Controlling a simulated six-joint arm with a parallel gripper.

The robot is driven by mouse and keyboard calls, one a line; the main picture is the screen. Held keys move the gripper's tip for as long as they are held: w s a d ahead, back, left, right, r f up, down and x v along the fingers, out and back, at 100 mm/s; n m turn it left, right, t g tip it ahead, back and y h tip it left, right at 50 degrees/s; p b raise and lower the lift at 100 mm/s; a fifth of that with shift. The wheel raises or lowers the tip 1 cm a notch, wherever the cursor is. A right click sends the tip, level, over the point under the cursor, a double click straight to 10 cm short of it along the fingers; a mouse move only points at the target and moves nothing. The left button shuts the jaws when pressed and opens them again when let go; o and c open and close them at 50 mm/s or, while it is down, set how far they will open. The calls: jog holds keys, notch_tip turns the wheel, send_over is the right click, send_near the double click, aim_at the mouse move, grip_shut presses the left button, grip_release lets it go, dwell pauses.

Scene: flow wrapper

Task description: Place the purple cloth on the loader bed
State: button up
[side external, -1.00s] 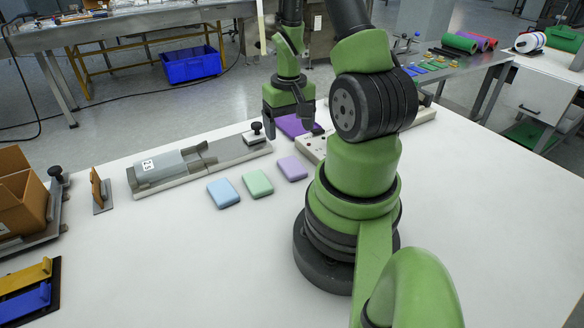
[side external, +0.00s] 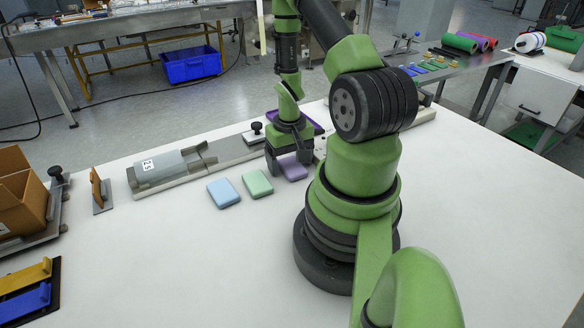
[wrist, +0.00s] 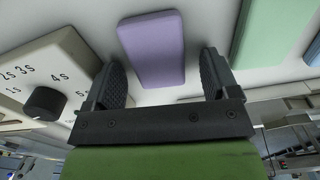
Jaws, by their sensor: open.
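The purple cloth (side external: 293,170) is a folded pale purple pad lying flat on the white table, at the right end of a row of folded cloths. My gripper (side external: 290,168) is above it, pointing down with its fingers apart. In the wrist view the purple cloth (wrist: 153,48) lies between the two open fingers (wrist: 162,80), with nothing held. The loader bed is probably the grey channel (side external: 202,156) on the long base behind the cloths; I cannot tell for certain.
A green cloth (side external: 258,183) and a blue cloth (side external: 223,193) lie to the left. A dial box (wrist: 48,85) stands close by the gripper. A darker purple tray (side external: 313,122) is partly hidden behind my gripper. The front table area is clear.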

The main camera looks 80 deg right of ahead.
jog(key=shift+c, duration=0.5)
jog(key=c, duration=1)
jog(key=shift+o, duration=0.2)
notch_tip(320, 180, up, 9)
jog(key=shift+f, duration=0.1)
jog(key=m, duration=1.7)
send_near(233, 146)
notch_tip(233, 146, down, 7)
jog(key=shift+f, duration=0.1)
